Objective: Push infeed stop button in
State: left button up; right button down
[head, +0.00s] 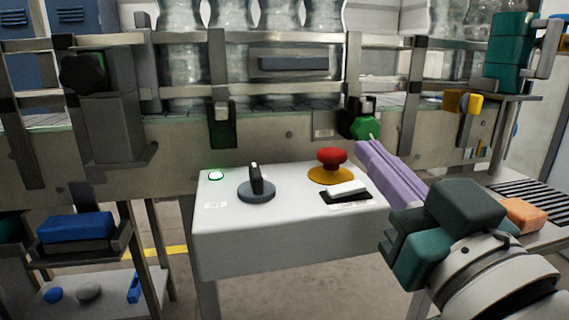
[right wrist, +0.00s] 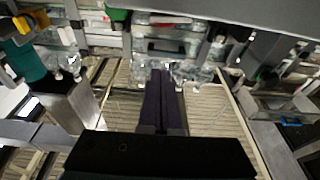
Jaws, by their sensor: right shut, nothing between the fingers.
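A red mushroom button (head: 332,156) on a yellow round base (head: 331,175) sits on top of the pale grey control box (head: 290,240) in the head view. Its red cap stands up above the base. My right gripper (head: 366,148) has long purple fingers, held together with nothing between them. In the head view its tips show to the right of the red button and seem apart from it. The fingers (right wrist: 161,75) also show in the right wrist view, where I cannot make out the button. My left gripper is in neither view.
The control box also carries a black knob (head: 256,185), a white rocker switch (head: 347,189) and a lit round lamp (head: 216,176). A conveyor with rails and clear bottles (head: 180,60) runs behind it. A green knob (head: 365,126) is close to my right fingertips.

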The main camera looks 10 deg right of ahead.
dwell(0.3)
notch_tip(320, 180, up, 2)
send_over(337, 157)
jog(key=shift+w+r, duration=0.15)
notch_tip(337, 157, down, 3)
jog(key=shift+r+b, duration=0.1)
jog(key=shift+b, duration=0.2)
jog(key=shift+s+f, duration=0.3)
jog(key=shift+f, duration=0.4)
